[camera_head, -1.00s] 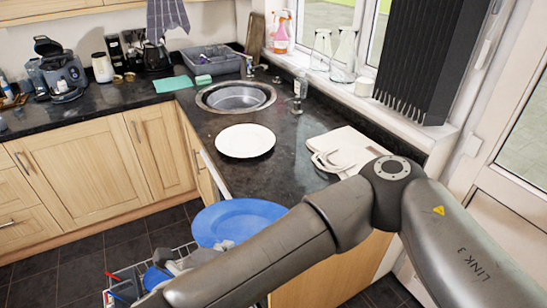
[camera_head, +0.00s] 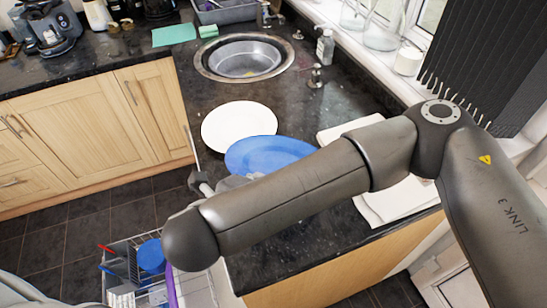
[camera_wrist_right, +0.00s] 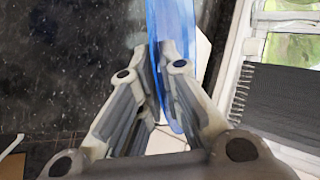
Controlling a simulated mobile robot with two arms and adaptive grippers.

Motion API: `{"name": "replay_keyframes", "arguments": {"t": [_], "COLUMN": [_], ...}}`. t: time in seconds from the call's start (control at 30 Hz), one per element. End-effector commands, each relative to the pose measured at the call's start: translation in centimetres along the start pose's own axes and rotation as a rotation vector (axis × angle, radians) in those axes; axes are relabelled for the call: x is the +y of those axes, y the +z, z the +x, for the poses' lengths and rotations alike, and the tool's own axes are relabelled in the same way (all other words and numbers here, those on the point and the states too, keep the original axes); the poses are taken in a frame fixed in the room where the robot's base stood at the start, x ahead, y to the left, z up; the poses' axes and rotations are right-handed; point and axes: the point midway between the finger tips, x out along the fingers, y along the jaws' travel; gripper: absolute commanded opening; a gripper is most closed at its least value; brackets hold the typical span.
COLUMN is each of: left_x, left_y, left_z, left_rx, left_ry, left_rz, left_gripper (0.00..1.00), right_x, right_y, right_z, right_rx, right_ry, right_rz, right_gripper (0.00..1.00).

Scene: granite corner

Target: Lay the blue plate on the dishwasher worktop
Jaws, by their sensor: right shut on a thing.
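The blue plate (camera_head: 265,155) is over the dark granite worktop (camera_head: 290,103), just in front of the white plate (camera_head: 239,124) and overlapping its near edge in the head view. In the right wrist view the blue plate (camera_wrist_right: 175,22) shows edge-on between the fingers of my right gripper (camera_wrist_right: 160,62), which is shut on its rim. In the head view my right arm hides the near side of the plate and most of that gripper. I cannot tell whether the plate touches the worktop. My left gripper is not in view.
The sink (camera_head: 244,57) lies behind the white plate. A pale board (camera_head: 390,205) lies to the right, partly behind my arm. The open dishwasher rack (camera_head: 125,268) with blue and red items is low at left. A soap bottle (camera_head: 325,46) stands near the window.

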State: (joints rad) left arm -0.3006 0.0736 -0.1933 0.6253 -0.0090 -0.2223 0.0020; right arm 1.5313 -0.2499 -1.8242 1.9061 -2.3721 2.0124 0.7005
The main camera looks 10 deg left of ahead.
Motion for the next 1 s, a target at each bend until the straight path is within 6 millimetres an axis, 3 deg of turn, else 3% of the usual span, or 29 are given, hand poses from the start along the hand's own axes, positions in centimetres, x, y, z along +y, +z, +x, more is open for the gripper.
{"name": "replay_keyframes", "arguments": {"t": [0.47, 1.0], "left_x": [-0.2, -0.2], "left_y": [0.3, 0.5], "left_z": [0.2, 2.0], "left_rx": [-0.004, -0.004], "left_ry": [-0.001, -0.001], "left_rz": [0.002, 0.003], "left_gripper": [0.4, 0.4], "right_x": [0.3, 3.4], "right_y": [0.3, -1.1], "right_z": [0.1, 3.7], "right_rx": [-0.004, -0.004], "right_ry": [-0.004, -0.049], "right_rz": [-0.002, -0.003], "right_gripper": [0.0, 0.0]}}
